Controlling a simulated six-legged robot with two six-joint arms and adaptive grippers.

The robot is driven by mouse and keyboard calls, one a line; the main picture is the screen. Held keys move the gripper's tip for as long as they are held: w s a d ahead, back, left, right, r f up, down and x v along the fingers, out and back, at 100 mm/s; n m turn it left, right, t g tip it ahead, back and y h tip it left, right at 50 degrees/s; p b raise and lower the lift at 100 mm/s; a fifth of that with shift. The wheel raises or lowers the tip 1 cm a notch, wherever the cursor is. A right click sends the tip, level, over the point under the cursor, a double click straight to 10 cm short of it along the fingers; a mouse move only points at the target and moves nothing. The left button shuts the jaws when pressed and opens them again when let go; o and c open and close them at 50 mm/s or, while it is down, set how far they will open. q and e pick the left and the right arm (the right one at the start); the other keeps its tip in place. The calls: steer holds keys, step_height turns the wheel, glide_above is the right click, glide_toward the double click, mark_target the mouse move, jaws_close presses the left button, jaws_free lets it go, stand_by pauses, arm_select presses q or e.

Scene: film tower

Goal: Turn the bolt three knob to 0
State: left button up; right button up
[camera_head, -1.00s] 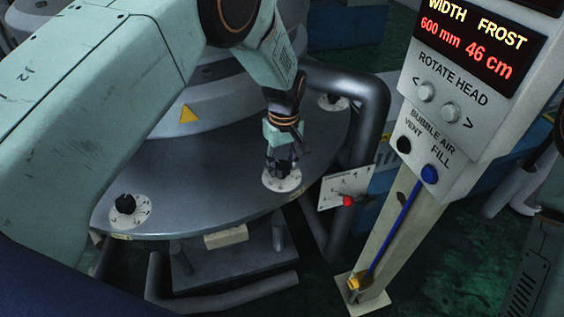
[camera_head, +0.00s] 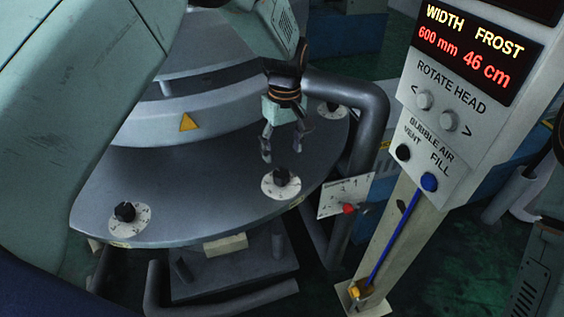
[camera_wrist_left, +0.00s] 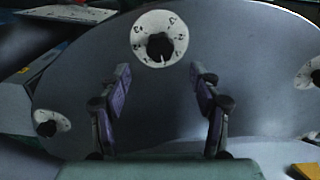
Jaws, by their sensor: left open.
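Black knobs on white numbered dials sit along the edge of a round grey metal plate (camera_head: 200,190). The middle knob (camera_head: 281,177) is nearest my left gripper (camera_head: 285,146), which is open and empty above and behind it, apart from it. In the wrist view the middle knob (camera_wrist_left: 159,46) lies beyond the open fingers (camera_wrist_left: 160,85); its dial marks are too small to read surely. Another knob (camera_head: 124,211) is at the front left, and a third (camera_head: 331,108) at the back right. I cannot read which is bolt three. My right gripper is not in view.
A control post (camera_head: 470,100) with a lit display, buttons and a blue rod stands at the right. A dark bent pipe (camera_head: 372,125) passes close to the right of the gripper. A white plate with a red knob (camera_head: 348,208) is beside the table.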

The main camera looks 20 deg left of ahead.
arm_select(q)
steer(key=shift+r, duration=2.05)
